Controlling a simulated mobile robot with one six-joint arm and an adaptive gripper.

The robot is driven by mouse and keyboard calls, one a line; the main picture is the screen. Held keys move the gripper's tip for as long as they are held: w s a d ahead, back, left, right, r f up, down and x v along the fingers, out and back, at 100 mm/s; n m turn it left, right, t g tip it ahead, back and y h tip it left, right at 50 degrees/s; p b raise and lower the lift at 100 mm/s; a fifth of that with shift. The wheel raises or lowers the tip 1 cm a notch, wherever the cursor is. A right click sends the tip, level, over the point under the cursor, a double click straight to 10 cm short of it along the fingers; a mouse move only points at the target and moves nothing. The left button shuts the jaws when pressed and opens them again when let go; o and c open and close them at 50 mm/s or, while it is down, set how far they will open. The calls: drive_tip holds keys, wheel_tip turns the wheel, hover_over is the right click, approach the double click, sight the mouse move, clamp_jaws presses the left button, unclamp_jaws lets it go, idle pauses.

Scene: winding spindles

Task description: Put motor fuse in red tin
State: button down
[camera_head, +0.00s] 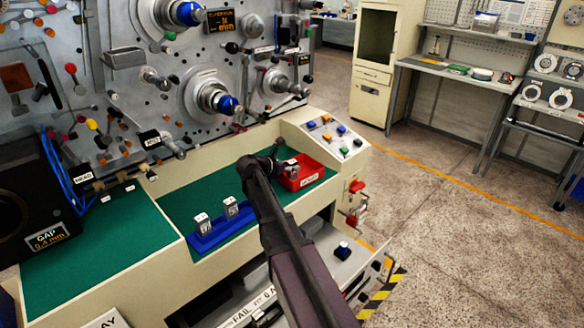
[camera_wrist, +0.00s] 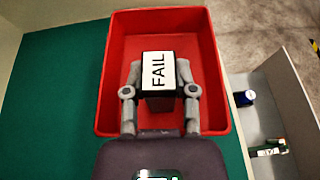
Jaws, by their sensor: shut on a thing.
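The red tin (camera_head: 322,177) sits at the right end of the green work surface, with a small label on its front. In the wrist view the tin (camera_wrist: 206,50) lies below my gripper. My gripper (camera_wrist: 160,80) is shut on a dark block with a white top marked FAIL (camera_wrist: 159,70), which I take as the motor fuse. The block is over the inside of the tin, within its rim as seen from above. I cannot tell whether it touches the tin's floor. In the head view my gripper (camera_head: 287,166) is at the tin, small and partly hidden.
A blue holder (camera_head: 219,234) on the green surface (camera_head: 172,207) carries two similar white-topped blocks (camera_head: 202,221) and (camera_head: 231,206). A button panel (camera_head: 326,134) stands behind the tin. The machine's wall with knobs and spindles rises behind.

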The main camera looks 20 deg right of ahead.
drive_tip(key=shift+f, duration=0.2)
drive_tip(key=shift+c, duration=2.1)
unclamp_jaws()
drive_tip(key=shift+r, duration=0.25)
drive_tip(key=shift+s+a+r+p, duration=0.1)
drive_tip(key=shift+a+r+p, duration=0.15)
drive_tip(key=shift+a+p, duration=0.25)
drive_tip(key=p+v, duration=0.3)
drive_tip(key=v, duration=0.7)
drive_tip(key=shift+a+r+p, duration=0.15)
drive_tip(key=shift+a+p, duration=0.2)
drive_tip(key=shift+p, duration=0.05)
drive_tip(key=shift+s, duration=0.1)
